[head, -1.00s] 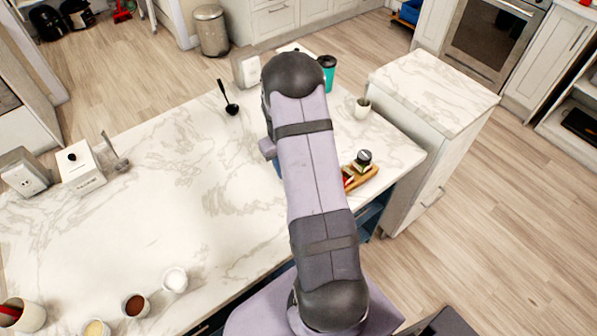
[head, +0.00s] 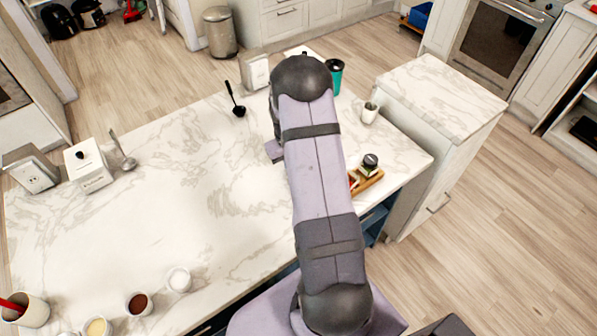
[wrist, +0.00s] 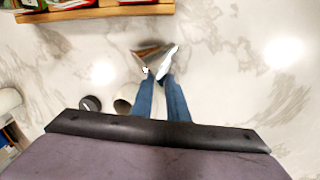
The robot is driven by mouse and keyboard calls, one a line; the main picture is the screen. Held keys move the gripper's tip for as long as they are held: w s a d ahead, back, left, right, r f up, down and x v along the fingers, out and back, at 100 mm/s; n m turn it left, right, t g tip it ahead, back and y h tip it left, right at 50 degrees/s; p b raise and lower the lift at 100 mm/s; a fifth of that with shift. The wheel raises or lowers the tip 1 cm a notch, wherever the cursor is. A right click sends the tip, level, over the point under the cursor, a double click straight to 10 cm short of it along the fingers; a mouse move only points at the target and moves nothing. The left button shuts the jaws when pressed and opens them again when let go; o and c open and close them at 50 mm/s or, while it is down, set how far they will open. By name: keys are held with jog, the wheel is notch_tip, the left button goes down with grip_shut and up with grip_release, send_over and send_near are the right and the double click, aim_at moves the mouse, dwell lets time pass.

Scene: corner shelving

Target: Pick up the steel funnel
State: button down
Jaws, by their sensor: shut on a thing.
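The steel funnel (wrist: 150,55) is a shiny grey cone in the upper middle of the wrist view, with a brownish reflection and a bright white edge on its right. My gripper (wrist: 157,76) has two blue fingers that reach up to the funnel's lower edge and are shut on it. The fingertips partly cover the funnel. In the head view my own arm hides both the funnel and the fingers. I cannot tell whether the funnel touches the marble counter.
A wooden tray (head: 367,183) with jars lies right of my arm; it also shows in the wrist view (wrist: 110,11). A white cup (head: 369,113) and a teal tumbler (head: 335,77) stand beyond. A black ladle (head: 238,108) stands at the back. The counter's middle left (head: 170,205) is clear.

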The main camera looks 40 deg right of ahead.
jog(key=shift+w+r, duration=0.1)
jog(key=shift+r, duration=0.5)
notch_tip(320, 180, up, 9)
jog(key=b, duration=0.2)
jog(key=shift+f+b, duration=0.15)
jog(key=shift+b, duration=0.15)
